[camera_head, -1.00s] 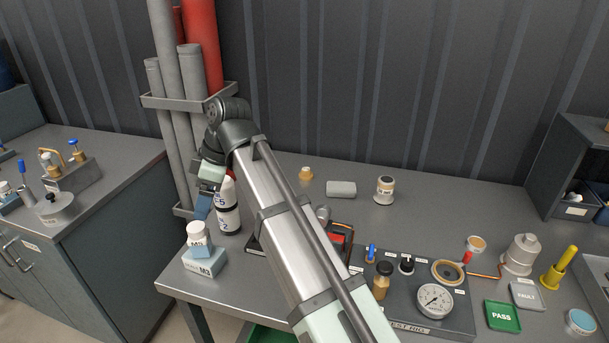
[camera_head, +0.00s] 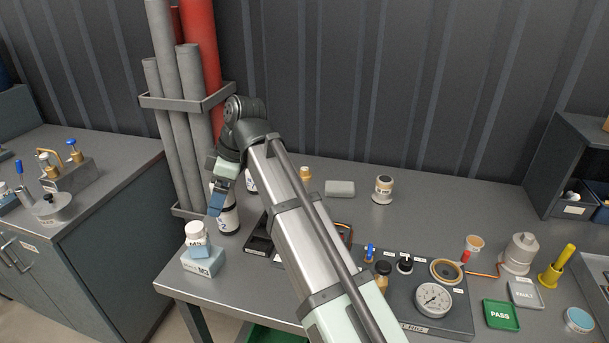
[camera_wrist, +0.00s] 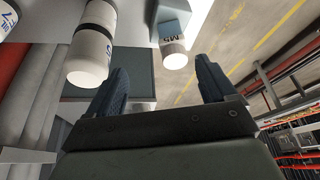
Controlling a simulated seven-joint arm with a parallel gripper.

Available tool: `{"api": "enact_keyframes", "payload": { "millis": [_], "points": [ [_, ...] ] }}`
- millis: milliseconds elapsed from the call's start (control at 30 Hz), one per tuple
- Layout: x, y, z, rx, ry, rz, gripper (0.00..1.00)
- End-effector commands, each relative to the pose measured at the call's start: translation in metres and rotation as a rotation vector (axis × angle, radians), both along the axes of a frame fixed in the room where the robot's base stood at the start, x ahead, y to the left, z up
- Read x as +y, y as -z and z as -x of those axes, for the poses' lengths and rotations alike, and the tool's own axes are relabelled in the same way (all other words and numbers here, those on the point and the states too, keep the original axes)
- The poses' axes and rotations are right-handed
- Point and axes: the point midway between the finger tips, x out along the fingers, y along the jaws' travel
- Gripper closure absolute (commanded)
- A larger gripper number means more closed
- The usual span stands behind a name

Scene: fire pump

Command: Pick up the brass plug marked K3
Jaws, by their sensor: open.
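No K3 marking is legible in any view. A small brass-coloured piece (camera_head: 305,173) stands at the back of the table, right of my forearm. Another brass-coloured piece with a dark top (camera_head: 382,276) stands at the test rig's left side. I cannot tell whether either is the K3 plug. My gripper (camera_head: 217,203) points down at the table's left side, by a white bottle with a black band (camera_head: 229,218). In the wrist view my gripper (camera_wrist: 163,84) is open with nothing between its blue fingers, and the banded bottle (camera_wrist: 92,45) is left of them.
A white jar (camera_head: 196,233) and a pale block (camera_head: 204,262) stand at the front left corner. A black tray (camera_head: 259,243) is partly hidden by my arm. The test rig with its gauge (camera_head: 433,299) fills the front right. Grey pipes (camera_head: 172,130) rise behind my gripper.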

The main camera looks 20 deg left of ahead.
Motion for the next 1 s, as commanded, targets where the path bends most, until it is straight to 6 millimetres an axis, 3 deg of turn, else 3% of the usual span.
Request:
{"api": "enact_keyframes", "payload": {
  "millis": [167, 267, 500, 633, 800, 1000],
  "points": [
    [-0.019, 0.014, -0.064, 0.027, 0.080, 0.023, 0.16],
    [-0.024, 0.020, -0.114, 0.039, 0.127, 0.046, 0.16],
    [-0.044, 0.043, -0.278, 0.018, 0.264, 0.198, 0.16],
    [-0.049, 0.052, -0.351, -0.019, 0.295, 0.311, 0.16],
    [-0.050, 0.046, -0.401, -0.083, 0.293, 0.436, 0.16],
    [-0.068, 0.043, -0.409, -0.126, 0.264, 0.531, 0.16]
  ]
}}
